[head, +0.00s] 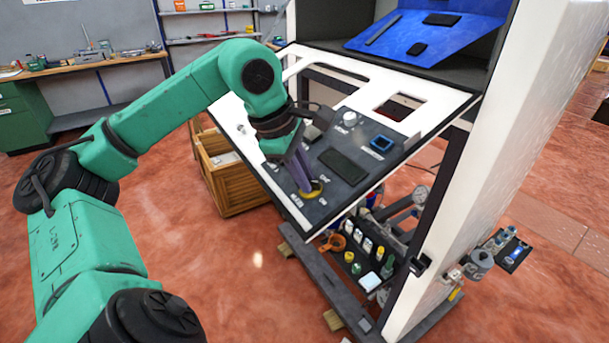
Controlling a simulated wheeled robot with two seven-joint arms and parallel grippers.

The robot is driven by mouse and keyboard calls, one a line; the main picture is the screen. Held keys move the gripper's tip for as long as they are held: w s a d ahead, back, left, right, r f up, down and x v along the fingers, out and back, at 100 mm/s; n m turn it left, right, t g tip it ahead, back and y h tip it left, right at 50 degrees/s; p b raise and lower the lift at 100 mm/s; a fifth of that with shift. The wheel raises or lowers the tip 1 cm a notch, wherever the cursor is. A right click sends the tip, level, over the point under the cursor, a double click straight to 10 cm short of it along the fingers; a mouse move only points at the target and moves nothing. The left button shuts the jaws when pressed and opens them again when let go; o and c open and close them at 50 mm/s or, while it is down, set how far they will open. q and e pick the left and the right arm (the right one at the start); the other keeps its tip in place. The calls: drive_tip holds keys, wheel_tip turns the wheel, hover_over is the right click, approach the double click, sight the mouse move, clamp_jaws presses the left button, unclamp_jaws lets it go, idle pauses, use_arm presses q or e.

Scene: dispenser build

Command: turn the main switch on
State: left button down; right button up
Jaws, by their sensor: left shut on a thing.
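The main switch (313,190) is a round knob with a yellow surround at the lower end of the dark control panel (335,195). The panel lies tilted on the white front of the dispenser cabinet. My left gripper (306,184) reaches down from above and is shut on the switch. Its fingers hide most of the knob, so I cannot tell which way the knob is turned. My right gripper is not in view.
The cabinet's white side wall (500,140) stands on the right. Below the panel are several small bottles and fittings (366,245). A wooden crate (232,185) stands on the floor behind my left arm. A workbench (90,62) is at the back left.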

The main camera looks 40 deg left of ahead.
use_arm(q)
drive_tip(key=m, duration=0.3)
drive_tip(key=shift+m, duration=2.2)
drive_tip(key=c, duration=0.9)
unclamp_jaws()
drive_tip(key=shift+d, duration=0.1)
drive_tip(key=p+v, duration=0.2)
drive_tip(key=v, duration=1.2)
drive_tip(key=shift+s+r, duration=0.15)
drive_tip(key=shift+r, duration=0.1)
